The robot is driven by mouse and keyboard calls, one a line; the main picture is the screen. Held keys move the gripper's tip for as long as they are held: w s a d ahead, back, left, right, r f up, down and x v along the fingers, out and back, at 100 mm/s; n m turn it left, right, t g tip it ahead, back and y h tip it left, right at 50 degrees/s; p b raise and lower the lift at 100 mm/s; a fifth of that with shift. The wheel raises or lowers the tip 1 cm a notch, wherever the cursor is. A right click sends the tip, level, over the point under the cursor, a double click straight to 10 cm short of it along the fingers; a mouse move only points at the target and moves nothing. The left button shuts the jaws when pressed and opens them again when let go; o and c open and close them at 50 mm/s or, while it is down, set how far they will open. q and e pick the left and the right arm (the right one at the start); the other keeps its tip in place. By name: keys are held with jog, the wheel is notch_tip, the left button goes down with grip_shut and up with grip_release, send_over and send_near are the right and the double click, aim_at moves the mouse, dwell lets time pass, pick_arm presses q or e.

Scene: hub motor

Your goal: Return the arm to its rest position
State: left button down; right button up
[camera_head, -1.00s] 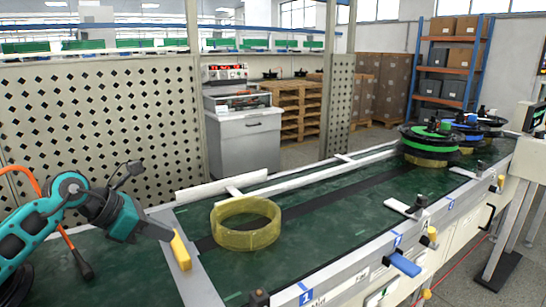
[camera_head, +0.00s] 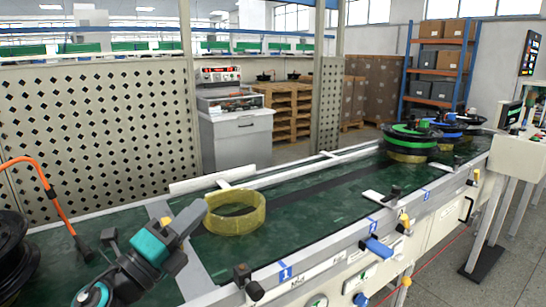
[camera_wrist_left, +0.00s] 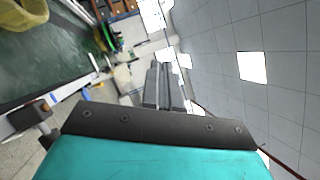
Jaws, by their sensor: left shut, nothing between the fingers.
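My left arm comes in from the lower left in the head view. Its gripper (camera_head: 197,217) points up and to the right, beside the near left side of the yellow ring stand (camera_head: 234,224). The fingers are shut with nothing between them. They also show shut in the left wrist view (camera_wrist_left: 164,88), pointing away towards the wall and ceiling. In that view the ring stand (camera_wrist_left: 32,10) is at the upper left corner, apart from the fingers. My right gripper is not in view.
The green conveyor (camera_head: 290,222) runs to the back right, where hub motors with green (camera_head: 412,135) and blue bands stand. A black wheel-like part (camera_head: 14,252) sits at the left edge. A black knob (camera_head: 243,275) and a blue clamp (camera_head: 377,248) line the near rail.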

pick_arm(q)
jog(key=s+a+f+n+g+y, duration=0.2)
jog(key=s+a+f+n+y, duration=0.25)
jog(key=f+n+y, duration=0.5)
jog(key=s+a+f+n+g+y, duration=0.2)
jog(key=s+a+f+n+y, duration=0.3)
jog(key=n, duration=0.8)
jog(key=s+d+f+n+g+h, duration=0.1)
jog(key=s+f+n+g, duration=0.2)
jog(key=s+f+g, duration=0.5)
jog(key=s+d+f+n+g+h, duration=0.15)
jog(key=s+f, duration=0.25)
jog(key=s, duration=0.7)
jog(key=w+d+f+t+h+p, duration=0.1)
jog(key=w+d+f+t+p, duration=0.1)
jog(key=w+t+p, duration=0.4)
jog(key=shift+w+d+f, duration=0.3)
jog(key=shift+w+d, duration=0.2)
jog(key=shift+w, duration=0.1)
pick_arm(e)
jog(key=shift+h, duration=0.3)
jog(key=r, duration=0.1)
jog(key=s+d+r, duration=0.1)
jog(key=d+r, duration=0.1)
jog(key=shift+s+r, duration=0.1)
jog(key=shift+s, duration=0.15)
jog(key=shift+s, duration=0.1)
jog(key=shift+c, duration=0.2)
